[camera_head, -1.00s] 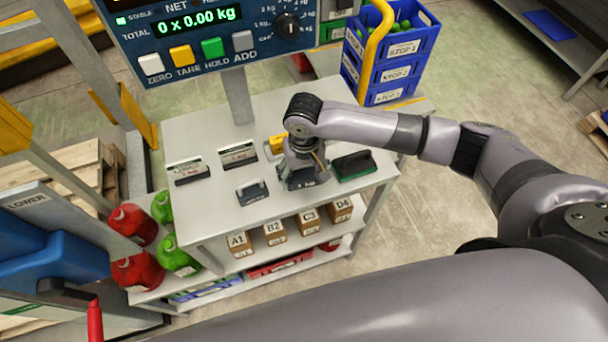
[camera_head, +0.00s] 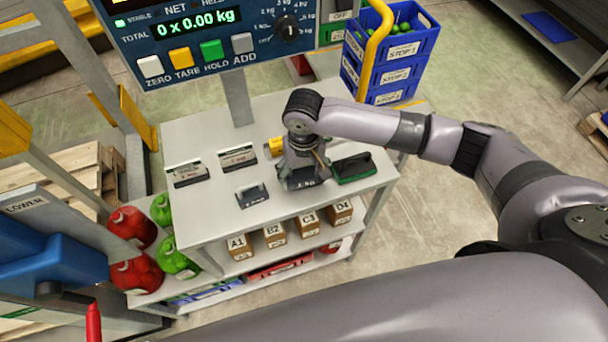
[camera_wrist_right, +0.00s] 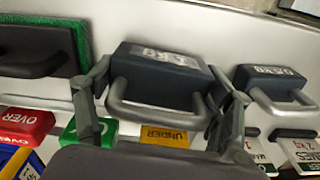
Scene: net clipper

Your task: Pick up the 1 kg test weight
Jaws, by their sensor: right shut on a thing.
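The 1 kg test weight (camera_head: 303,184), a dark block with a grey handle, is at my right gripper (camera_head: 300,172) above the grey bench top. In the right wrist view the weight (camera_wrist_right: 165,66) sits between the two fingers of the right gripper (camera_wrist_right: 160,105), one finger at each side, its handle towards the palm. The gripper is shut on it. I cannot clearly tell whether its underside touches the bench. My left gripper is not in view.
A smaller dark weight (camera_head: 252,195) stands left of it; it also shows in the wrist view (camera_wrist_right: 272,82). A green-edged black block (camera_head: 353,168) is close on the right. Two labelled holders (camera_head: 238,158) stand behind.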

